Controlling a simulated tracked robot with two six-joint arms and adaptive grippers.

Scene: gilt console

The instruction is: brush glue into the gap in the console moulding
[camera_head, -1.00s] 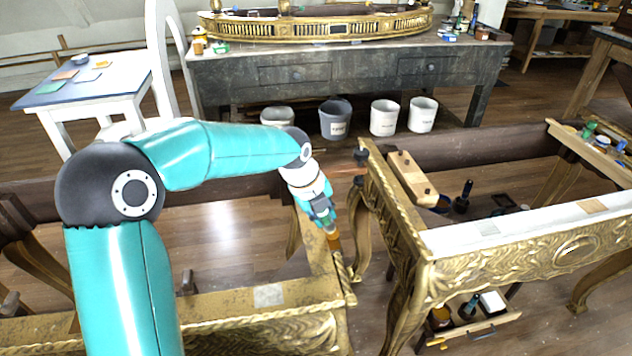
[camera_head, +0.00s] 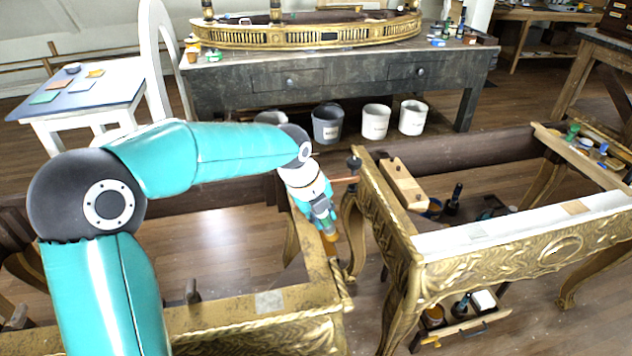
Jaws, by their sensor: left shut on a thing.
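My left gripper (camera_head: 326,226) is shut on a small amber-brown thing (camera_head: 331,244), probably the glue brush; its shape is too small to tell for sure. It points down over the right-hand rail of the left gilt console (camera_head: 295,302), near that console's front right corner. I cannot tell whether its tip touches the moulding. The gap in the moulding cannot be made out; the gripper may hide it. A second carved gilt console (camera_head: 480,255) stands to the right, with a white strip along its top. My right gripper is not in view.
A wooden block (camera_head: 403,184) lies on the right console's rail. Below are a dark bottle (camera_head: 453,202) and a low tray (camera_head: 468,327) with jars. A white table (camera_head: 75,95) is at the left.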

